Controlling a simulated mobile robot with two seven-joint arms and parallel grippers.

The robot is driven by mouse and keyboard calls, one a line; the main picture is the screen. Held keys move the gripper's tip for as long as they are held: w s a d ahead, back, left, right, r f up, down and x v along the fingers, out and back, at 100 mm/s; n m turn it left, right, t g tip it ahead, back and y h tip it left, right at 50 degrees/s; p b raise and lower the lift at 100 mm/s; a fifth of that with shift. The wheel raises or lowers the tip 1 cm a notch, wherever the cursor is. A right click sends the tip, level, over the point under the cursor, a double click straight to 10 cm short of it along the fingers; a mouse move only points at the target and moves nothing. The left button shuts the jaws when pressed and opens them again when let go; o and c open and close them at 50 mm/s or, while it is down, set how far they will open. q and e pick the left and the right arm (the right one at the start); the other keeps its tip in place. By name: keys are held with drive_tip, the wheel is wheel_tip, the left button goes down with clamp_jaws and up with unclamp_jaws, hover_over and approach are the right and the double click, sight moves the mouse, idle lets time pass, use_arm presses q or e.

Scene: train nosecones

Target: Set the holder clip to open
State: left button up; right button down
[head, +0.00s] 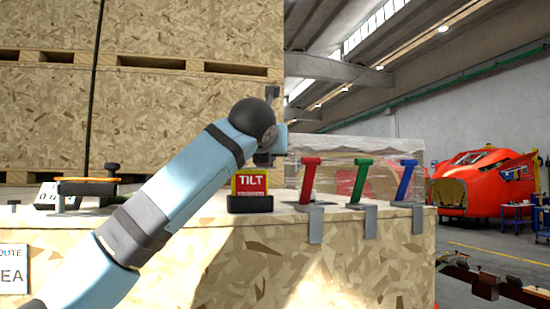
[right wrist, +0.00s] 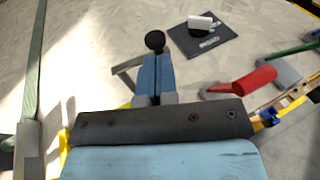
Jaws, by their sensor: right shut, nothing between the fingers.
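I cannot tell for sure which part is the holder clip. A low grey fixture with an orange bar (head: 85,187) and a black knob (head: 112,168) stands at the left of the worktop in the head view. My arm crosses the middle of the head view and hides the worktop right of that fixture. In the right wrist view my right gripper (right wrist: 154,80) is shut, its two blue fingers together and empty. A black ball (right wrist: 155,41) shows at their tips; I cannot tell whether they touch. My left gripper is not in view.
A TILT block (head: 251,190) stands right of my arm. Red (head: 310,180), green (head: 361,180) and blue (head: 405,180) levers stand further right, before a clear panel (head: 340,150). A wooden crate wall (head: 190,110) rises behind. A white-topped dark plate (right wrist: 208,38) lies ahead.

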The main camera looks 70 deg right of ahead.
drive_tip(key=s+b+v, duration=0.2)
drive_tip(key=v, duration=0.9)
drive_tip(key=d+r+n+y+p, duration=0.2)
drive_tip(key=d+r+y+p, duration=0.2)
drive_tip(key=r+y+p, duration=0.4)
use_arm(q)
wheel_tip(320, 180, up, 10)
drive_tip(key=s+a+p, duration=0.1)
drive_tip(key=p, duration=0.4)
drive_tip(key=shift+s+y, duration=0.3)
use_arm(e)
drive_tip(key=w+d+r+x, duration=0.1)
drive_tip(key=x, duration=1.3)
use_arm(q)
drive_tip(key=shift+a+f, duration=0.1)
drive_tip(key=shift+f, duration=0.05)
use_arm(e)
drive_tip(key=shift+w+r, duration=0.15)
